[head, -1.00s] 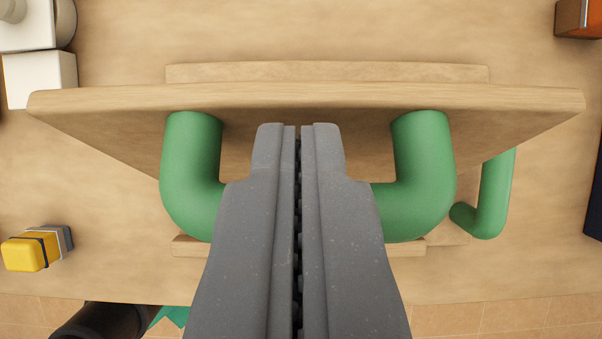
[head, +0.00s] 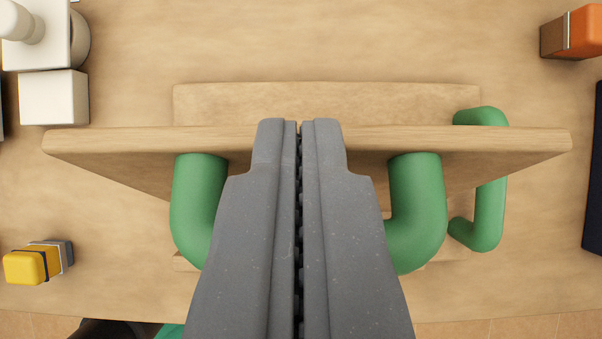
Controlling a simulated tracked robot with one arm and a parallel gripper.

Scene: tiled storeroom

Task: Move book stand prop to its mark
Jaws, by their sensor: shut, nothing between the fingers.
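The book stand prop is a wooden stand with a broad upright board (head: 490,150) seen nearly edge-on from above. A thick green handle (head: 415,205) is fixed to the near face of the board, its middle hidden behind my fingers. Part of the wooden base (head: 330,100) shows beyond the board. My gripper (head: 299,125) is shut and empty, in front of the board in the picture, with its fingertips overlapping the board's top edge. I cannot tell whether they touch it. No mark is visible.
A smaller green handle-shaped piece (head: 490,190) stands at the right. A yellow and grey block (head: 35,262) lies at the left, white items (head: 52,97) at upper left. An orange and brown block (head: 572,35) is at upper right, a dark object (head: 594,170) at the right edge.

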